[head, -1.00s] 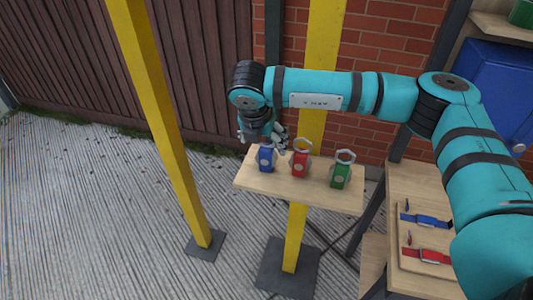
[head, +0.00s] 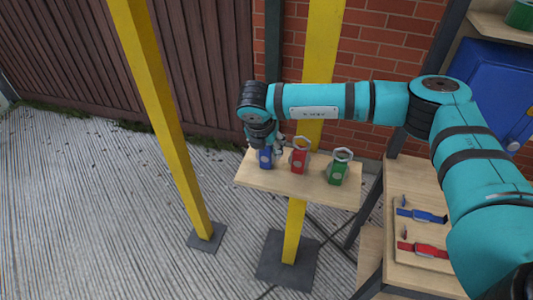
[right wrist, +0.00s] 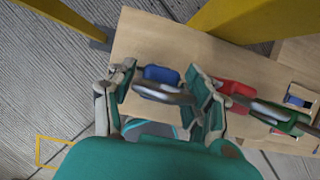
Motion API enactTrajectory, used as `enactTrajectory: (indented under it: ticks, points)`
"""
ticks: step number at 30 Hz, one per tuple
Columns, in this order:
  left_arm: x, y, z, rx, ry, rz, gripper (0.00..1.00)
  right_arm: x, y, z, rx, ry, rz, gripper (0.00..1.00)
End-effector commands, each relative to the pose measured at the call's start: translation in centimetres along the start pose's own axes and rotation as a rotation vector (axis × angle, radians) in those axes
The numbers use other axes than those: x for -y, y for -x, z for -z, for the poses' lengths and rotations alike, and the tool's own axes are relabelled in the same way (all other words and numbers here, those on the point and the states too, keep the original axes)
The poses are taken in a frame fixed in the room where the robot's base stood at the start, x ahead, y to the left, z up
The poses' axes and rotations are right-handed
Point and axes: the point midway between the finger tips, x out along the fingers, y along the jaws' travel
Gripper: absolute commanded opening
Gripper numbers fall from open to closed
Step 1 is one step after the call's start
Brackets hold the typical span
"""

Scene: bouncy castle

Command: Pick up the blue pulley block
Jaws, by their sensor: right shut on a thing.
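The blue pulley block (head: 265,159) stands at the left end of a small wooden shelf (head: 325,195). My right gripper (head: 268,146) is over it from above, its fingers partly hidden behind the wrist. In the right wrist view the fingers (right wrist: 163,90) are on either side of the blue block (right wrist: 160,74) and its grey metal ring, shut on it. The block still appears to be at the shelf surface; whether it touches the board is unclear. My left gripper is not in view.
A red pulley block (head: 299,160) stands close to the right of the blue one, and a green one (head: 338,172) is further right. Yellow posts (head: 160,110) rise beside the shelf. A wooden bench with blue and red straps (head: 422,216) is at the right.

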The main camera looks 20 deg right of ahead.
Motion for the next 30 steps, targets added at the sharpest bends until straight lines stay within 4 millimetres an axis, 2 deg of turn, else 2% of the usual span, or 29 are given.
enactTrajectory:
  ticks: [1, 5, 14, 17, 24, 30]
  points:
    - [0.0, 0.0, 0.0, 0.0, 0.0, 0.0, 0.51, 0.0, 0.0, 0.0, 0.0, 0.0, -0.001, 0.22]
    - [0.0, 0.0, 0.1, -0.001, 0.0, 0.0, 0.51, -0.1, 0.1, -0.1, 0.002, -0.001, -0.002, 0.07]
    - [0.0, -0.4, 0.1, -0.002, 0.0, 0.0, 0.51, -0.1, 0.7, -0.4, 0.004, -0.002, -0.003, 0.07]
    - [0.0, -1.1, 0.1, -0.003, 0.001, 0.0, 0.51, -0.1, 1.9, -0.9, 0.004, -0.002, -0.005, 0.07]
    - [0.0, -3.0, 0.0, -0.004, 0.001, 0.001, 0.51, -0.1, 6.4, -2.7, 0.005, -0.002, -0.005, 0.07]
    - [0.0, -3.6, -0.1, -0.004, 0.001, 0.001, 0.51, -0.1, 8.8, -3.7, 0.003, -0.001, -0.003, 0.07]
